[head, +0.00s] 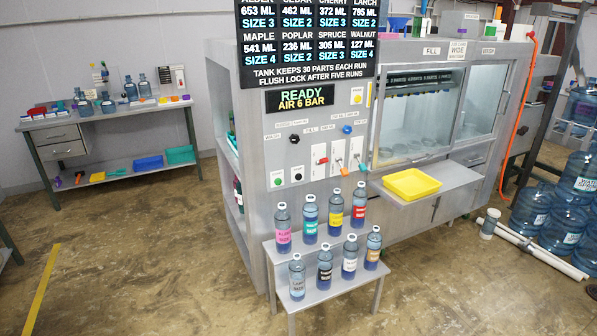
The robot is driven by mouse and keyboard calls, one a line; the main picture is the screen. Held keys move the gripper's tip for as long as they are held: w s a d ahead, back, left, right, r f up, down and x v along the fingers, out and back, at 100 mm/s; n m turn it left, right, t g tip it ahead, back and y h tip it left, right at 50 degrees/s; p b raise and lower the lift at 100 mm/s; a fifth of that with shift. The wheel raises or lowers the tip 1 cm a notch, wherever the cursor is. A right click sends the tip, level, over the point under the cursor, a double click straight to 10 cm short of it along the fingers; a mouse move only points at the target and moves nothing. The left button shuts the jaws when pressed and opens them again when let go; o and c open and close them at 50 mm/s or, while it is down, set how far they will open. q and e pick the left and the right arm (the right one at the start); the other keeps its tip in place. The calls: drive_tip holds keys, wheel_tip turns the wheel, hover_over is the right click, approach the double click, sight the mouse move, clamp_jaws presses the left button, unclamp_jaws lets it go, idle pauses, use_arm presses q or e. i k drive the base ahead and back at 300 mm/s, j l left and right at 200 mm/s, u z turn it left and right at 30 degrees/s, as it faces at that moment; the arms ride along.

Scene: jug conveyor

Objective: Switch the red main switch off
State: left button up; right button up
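The grey machine's front panel (262,150) faces me in the middle of the head view. A switch with a red handle (322,161) sits on a white plate at the panel's middle. The display (300,98) reads READY, AIR 6 BAR. Neither of my grippers is in view.
A stepped stand (330,293) with several labelled bottles is in front of the panel's lower part. A yellow tray (411,184) rests on the shelf to the right. The floor at left is open.

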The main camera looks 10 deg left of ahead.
sight(323, 159)
drive_tip(key=i+l+u, duration=0.1)
drive_tip(key=i, duration=0.35)
drive_tip(key=i+l, duration=0.25)
drive_tip(key=i, duration=0.2)
drive_tip(key=i+l, duration=0.25)
drive_tip(key=i, duration=0.2)
drive_tip(key=i+l, duration=0.25)
drive_tip(key=i, duration=0.15)
drive_tip(key=i+l, duration=0.25)
drive_tip(key=i, duration=0.2)
drive_tip(key=i+l, duration=0.25)
drive_tip(key=i, duration=0.2)
drive_tip(key=i+l, duration=0.25)
drive_tip(key=i, duration=0.2)
drive_tip(key=z, duration=0.05)
